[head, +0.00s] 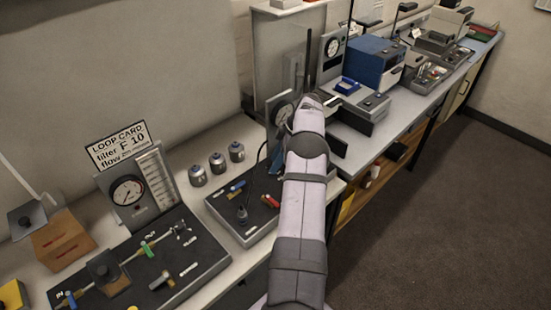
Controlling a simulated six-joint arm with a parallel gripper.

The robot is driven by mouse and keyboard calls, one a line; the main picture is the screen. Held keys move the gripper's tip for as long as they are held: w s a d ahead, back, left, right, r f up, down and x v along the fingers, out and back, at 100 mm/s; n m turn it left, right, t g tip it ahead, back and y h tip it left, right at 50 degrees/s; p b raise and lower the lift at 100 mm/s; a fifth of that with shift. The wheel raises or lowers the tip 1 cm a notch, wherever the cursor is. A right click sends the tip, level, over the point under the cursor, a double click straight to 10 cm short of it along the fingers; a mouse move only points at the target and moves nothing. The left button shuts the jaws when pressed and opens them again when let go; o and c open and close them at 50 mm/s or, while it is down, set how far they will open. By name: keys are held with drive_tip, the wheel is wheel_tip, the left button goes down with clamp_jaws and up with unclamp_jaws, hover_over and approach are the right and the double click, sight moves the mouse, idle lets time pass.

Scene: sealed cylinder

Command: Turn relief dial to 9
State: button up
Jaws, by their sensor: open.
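I cannot tell which part is the relief dial; no readable label or number for it shows. My gripper (345,134) seems to be the pair of dark plates right of my arm's far end. They stand apart, with nothing visible between them. My arm hides part of the bench and of a panel with a round gauge (284,114). A second gauge (127,190) stands on a grey panel at the left. A third gauge (332,47) is on an upright panel farther back.
A dark board (180,262) with green and blue-handled fittings lies front left. A sign (116,147) reads "LOOP CARD filter F 10 flow". Several metal canisters (217,163) stand by the wall. A blue box (374,62) stands farther back. Open floor (440,220) lies right.

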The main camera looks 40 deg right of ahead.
drive_tip(key=shift+a+f, duration=0.1)
drive_tip(key=shift+f, duration=0.1)
clamp_jaws()
